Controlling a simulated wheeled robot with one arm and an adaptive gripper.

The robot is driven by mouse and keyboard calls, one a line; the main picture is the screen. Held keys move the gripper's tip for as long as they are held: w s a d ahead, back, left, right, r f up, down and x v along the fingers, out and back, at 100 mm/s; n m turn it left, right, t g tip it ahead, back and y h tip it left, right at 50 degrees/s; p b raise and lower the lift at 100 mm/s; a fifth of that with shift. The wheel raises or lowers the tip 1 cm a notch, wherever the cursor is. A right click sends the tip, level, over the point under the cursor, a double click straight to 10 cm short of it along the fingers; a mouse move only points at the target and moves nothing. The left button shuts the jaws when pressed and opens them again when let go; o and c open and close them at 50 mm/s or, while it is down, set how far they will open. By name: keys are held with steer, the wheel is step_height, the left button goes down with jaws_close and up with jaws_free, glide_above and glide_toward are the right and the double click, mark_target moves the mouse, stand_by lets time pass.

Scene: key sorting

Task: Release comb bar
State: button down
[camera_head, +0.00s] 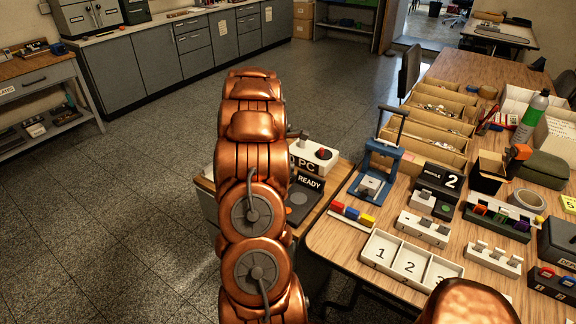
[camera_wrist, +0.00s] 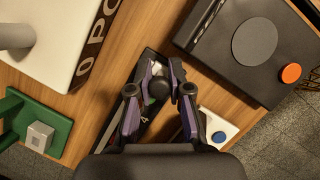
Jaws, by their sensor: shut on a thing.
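In the wrist view my gripper (camera_wrist: 160,88) has its two dark fingers closed around a small part with a round black knob (camera_wrist: 158,87). The knob sits over a narrow dark block (camera_wrist: 142,75) with a pale marking on the wooden top. I cannot tell whether the knobbed part is the comb bar, or whether it touches the block, because the fingers cover its sides. In the head view my copper arm hides the gripper and the part.
A black unit (camera_wrist: 220,45) with a grey disc and orange button is close on the right. A white box (camera_wrist: 50,35) and a green fixture (camera_wrist: 45,128) stand left. A white block (camera_wrist: 220,132) with a blue button is lower right. The three-bay tray (camera_head: 443,270) lies on the larger table.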

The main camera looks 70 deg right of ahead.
stand_by(0.4)
steer(key=c, duration=1.2)
jaws_free()
steer(key=v, duration=1.2)
steer(key=shift+d, duration=0.2)
